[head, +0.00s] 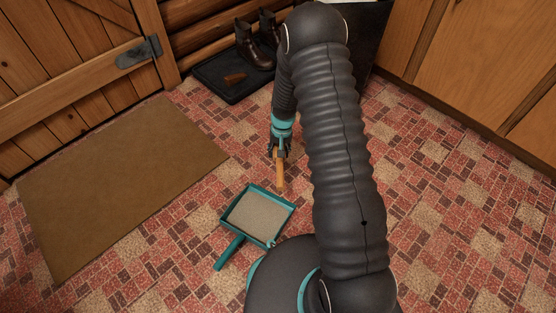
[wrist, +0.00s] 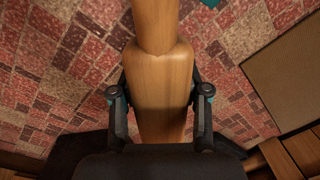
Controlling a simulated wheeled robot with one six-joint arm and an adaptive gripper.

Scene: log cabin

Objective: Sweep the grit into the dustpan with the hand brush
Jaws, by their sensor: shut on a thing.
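My gripper (head: 279,149) is shut on the wooden hand brush (head: 280,177), which hangs downward just above or at the floor behind the dustpan. In the wrist view the brush's pale wood (wrist: 160,95) lies between my two fingers and runs out of the top edge; its bristles are not visible. The teal dustpan (head: 246,232) lies on the floor, its handle toward the lower left. A flat tan area covers its inside; I cannot tell whether this is grit. A teal corner of it shows in the wrist view (wrist: 210,3). I cannot make out separate grit on the patterned floor.
A brown doormat (head: 120,185) lies on the left before the wooden door (head: 70,70). A black boot tray (head: 212,88) with dark boots (head: 254,48) and a small brown item (head: 234,79) stands at the back. Wooden cabinets (head: 480,70) line the right. Open floor surrounds the dustpan.

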